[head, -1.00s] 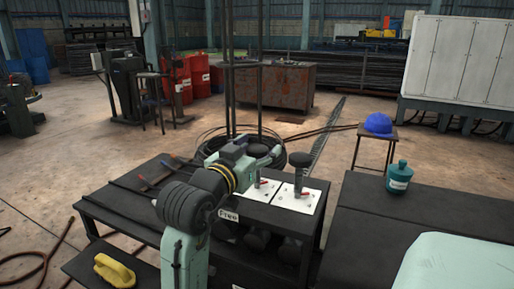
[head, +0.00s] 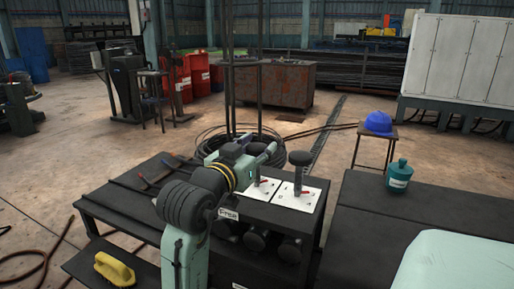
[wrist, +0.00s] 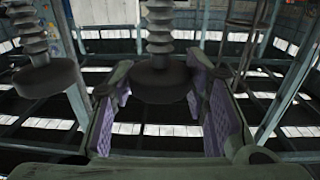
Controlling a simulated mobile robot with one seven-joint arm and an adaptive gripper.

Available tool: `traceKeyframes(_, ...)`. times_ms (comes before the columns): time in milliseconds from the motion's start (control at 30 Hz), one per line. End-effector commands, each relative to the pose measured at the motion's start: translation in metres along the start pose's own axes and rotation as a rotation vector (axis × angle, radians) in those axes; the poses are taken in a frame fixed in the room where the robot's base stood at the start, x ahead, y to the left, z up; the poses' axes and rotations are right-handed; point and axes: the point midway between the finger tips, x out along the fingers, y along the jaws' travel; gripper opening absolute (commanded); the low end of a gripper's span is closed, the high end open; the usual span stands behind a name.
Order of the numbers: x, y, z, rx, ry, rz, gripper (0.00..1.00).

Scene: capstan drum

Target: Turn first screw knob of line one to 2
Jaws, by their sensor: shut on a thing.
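My gripper (head: 268,151) is at the left of two black screw knobs on the dark bench. In the wrist view, its purple-padded fingers (wrist: 165,112) stand on both sides of the left screw knob (wrist: 160,84), a dark disc on a ribbed post. The gripper is shut on this knob, which the gripper largely hides in the head view. The right screw knob (head: 300,158) stands free; it also shows in the wrist view (wrist: 45,78). White plates with red pointers lie under the posts: left plate (head: 257,196), right plate (head: 300,200). The scale marks are too small to read.
More dark knobs (head: 290,248) sit low on the bench's front. Tools with coloured handles (head: 155,172) lie on the bench's left part. A yellow brush-like thing (head: 114,270) is at lower left. A teal bottle (head: 398,176) stands on the right table (head: 390,215).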

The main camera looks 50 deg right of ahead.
Motion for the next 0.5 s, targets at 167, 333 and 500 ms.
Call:
traceKeyframes(167,-0.0001,0.0009,-0.0011,0.000,0.001,-0.042,0.14)
traceKeyframes(333,0.0001,0.0024,-0.0023,0.001,0.001,-0.135,0.14)
traceKeyframes(500,0.0003,0.0030,-0.0025,0.001,0.001,-0.267,0.14)
